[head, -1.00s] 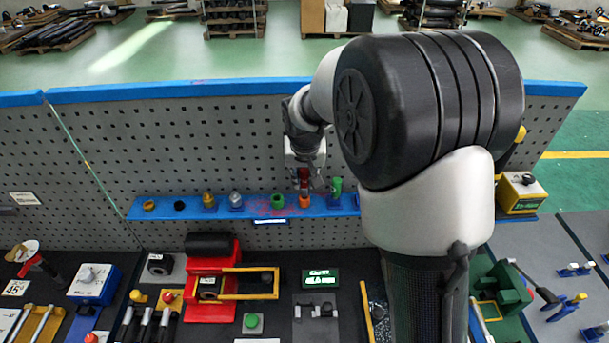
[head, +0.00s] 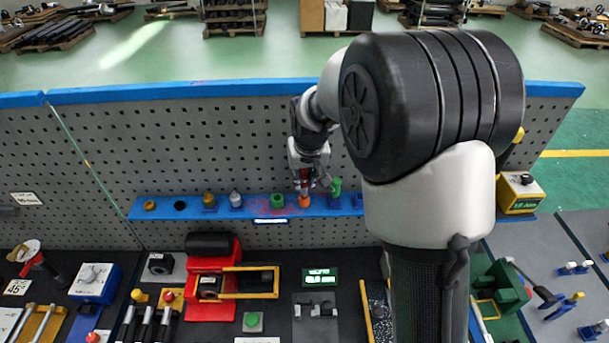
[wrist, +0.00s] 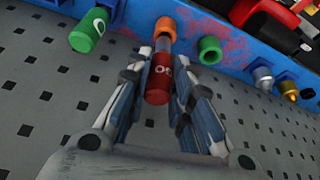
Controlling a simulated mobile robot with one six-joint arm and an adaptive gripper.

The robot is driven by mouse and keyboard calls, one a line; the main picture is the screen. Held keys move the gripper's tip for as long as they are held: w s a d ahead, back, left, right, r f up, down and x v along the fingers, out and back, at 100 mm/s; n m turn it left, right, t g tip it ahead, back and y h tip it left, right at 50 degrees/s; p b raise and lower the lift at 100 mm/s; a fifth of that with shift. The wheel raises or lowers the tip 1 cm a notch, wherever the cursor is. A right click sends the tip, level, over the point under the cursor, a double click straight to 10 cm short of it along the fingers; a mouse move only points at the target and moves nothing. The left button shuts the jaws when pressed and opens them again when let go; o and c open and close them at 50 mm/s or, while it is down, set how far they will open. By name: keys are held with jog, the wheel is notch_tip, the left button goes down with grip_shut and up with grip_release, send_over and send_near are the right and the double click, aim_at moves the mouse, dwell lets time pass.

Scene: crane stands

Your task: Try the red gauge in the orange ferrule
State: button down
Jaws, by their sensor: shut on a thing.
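The red gauge (wrist: 160,80) is a red cylinder with white lettering and a grey tip. My gripper (wrist: 160,75) is shut on it, with a finger on each side. The orange ferrule (wrist: 166,27) sits on the blue shelf, in line with the grey tip. The tip meets or overlaps the ferrule's near end; I cannot tell how far it is inside. In the head view the red gauge (head: 304,184) stands nearly upright just above the orange ferrule (head: 304,201), partly hidden by my gripper (head: 307,182).
The blue shelf (head: 240,210) runs along the grey perforated panel. A green ferrule (head: 277,202) stands left of the orange one, with silver (head: 235,199) and brass (head: 209,200) pieces further left. A green gauge (head: 336,187) stands close on the right of my gripper.

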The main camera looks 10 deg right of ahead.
jog(key=shift+f+b, duration=0.4)
jog(key=shift+f, duration=0.1)
jog(key=shift+r, duration=0.25)
jog(key=shift+r+p, duration=0.3)
jog(key=shift+f+b, duration=0.4)
jog(key=shift+b, duration=0.05)
dwell(2.5)
jog(key=shift+r+p, duration=1.55)
jog(key=shift+r, duration=0.75)
